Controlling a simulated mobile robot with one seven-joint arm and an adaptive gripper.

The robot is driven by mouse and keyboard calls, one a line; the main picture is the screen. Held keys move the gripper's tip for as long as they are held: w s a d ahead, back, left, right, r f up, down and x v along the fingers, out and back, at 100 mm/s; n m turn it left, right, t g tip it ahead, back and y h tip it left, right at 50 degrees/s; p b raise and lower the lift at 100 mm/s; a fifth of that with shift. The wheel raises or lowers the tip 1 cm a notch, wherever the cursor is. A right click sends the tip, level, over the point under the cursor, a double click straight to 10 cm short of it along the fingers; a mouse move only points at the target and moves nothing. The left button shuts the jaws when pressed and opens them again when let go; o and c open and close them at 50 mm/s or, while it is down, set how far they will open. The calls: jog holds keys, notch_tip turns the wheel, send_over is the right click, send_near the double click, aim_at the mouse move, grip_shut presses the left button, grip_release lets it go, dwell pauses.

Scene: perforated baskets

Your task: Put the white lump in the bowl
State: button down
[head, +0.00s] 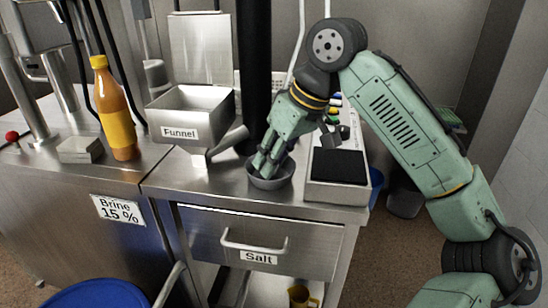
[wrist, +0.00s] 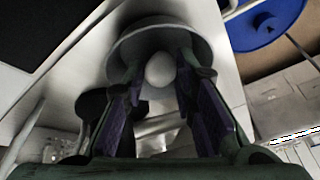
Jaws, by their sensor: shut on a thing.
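The grey bowl (head: 271,182) stands on the steel counter, left of the black-topped device. My gripper (head: 264,162) points down with its fingertips at the bowl's opening. In the wrist view, the white lump (wrist: 160,70) is smooth and rounded and sits between the two fingers of my gripper (wrist: 158,78), which is shut on it. The bowl (wrist: 127,52) shows behind and around the lump. Whether the lump touches the bowl's bottom cannot be told. The lump is hidden by the fingers in the head view.
A steel funnel box (head: 191,114) stands left of the bowl, with its spout close by. A black-topped device (head: 338,168) is just to the right. An orange bottle (head: 117,117) stands at the left. A blue round lid (head: 97,294) is below the counter.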

jog(key=c, duration=1.2)
grip_release()
notch_tip(320, 180, up, 7)
jog(key=p, duration=0.7)
jog(key=shift+r, duration=0.1)
jog(key=shift+f, duration=0.2)
